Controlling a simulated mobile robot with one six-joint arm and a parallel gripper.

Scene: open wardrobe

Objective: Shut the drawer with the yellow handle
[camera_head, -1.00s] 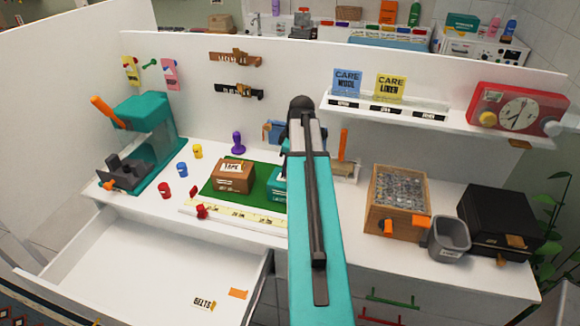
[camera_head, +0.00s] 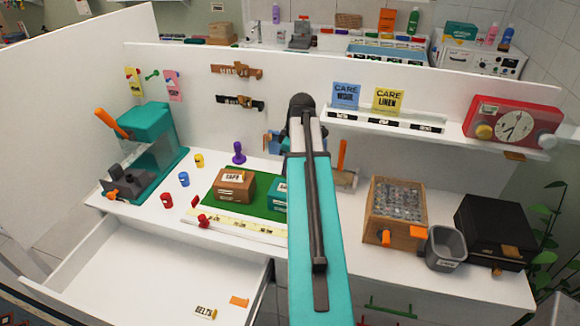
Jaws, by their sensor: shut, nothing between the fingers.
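A white drawer (camera_head: 150,285) stands pulled out at the lower left, below the counter. Its floor shows a BELTS label (camera_head: 205,312) and a small orange tag (camera_head: 239,301). The bottom of the picture cuts off part of the drawer, and I see no yellow handle on it. My teal arm reaches up through the middle of the view over the counter. My gripper is not visible; the arm hides what lies behind its far end.
The white counter (camera_head: 360,268) holds a teal press (camera_head: 150,130), a brown box (camera_head: 235,184), a wooden box (camera_head: 392,205), a grey bin (camera_head: 445,250) and a black box (camera_head: 495,235). Green (camera_head: 390,308) and red handles show below. A shelf carries a red clock (camera_head: 512,125).

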